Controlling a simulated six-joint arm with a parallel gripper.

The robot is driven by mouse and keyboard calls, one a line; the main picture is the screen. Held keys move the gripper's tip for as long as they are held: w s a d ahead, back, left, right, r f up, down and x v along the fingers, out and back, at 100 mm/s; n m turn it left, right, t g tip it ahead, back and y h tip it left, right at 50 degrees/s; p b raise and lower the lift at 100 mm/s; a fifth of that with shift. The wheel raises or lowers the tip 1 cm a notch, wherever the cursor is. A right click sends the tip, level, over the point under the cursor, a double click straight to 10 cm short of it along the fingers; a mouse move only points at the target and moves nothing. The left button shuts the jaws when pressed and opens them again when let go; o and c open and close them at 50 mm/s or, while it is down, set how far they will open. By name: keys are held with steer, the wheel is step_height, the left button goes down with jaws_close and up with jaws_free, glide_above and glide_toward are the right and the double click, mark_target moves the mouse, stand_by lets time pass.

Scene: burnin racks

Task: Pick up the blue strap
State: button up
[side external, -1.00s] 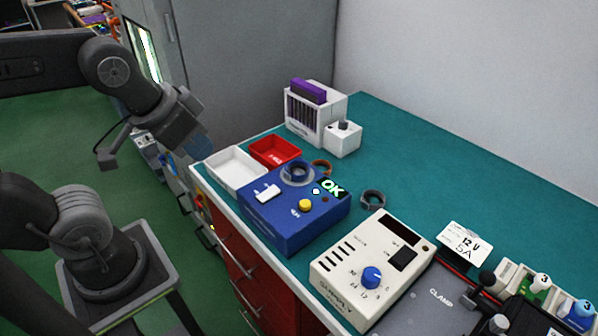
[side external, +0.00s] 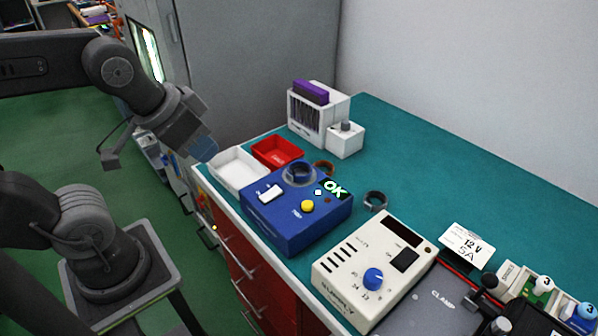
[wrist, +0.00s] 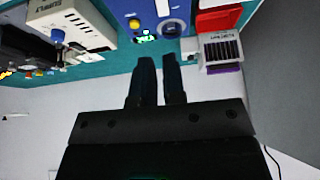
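A blue strap, a ring-shaped band (side external: 299,171), sits on the round pad on top of the blue tester box (side external: 290,238). In the wrist view the strap (wrist: 172,27) shows at the top, beyond the fingers. My gripper (side external: 204,149) hangs in the air left of the box, over the bench's left edge, apart from the strap. In the wrist view its two dark fingers (wrist: 158,60) stand apart with a narrow empty gap between them.
A white tray (side external: 238,183) and a red tray (side external: 278,164) lie behind the box. A white rack (side external: 311,129) stands at the back, and a cream supply unit (side external: 345,290) in front.

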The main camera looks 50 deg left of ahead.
steer(key=o, duration=1.5)
steer(key=n+g, duration=0.6)
steer(key=n, duration=1.5)
glide_above(302, 167)
steer(key=s+d, duration=0.1)
steer(key=d, duration=0.1)
step_height(302, 167, down, 3)
steer(key=f, duration=1.3)
steer(key=shift+s+f, duration=0.1)
steer(key=shift+s, duration=0.3)
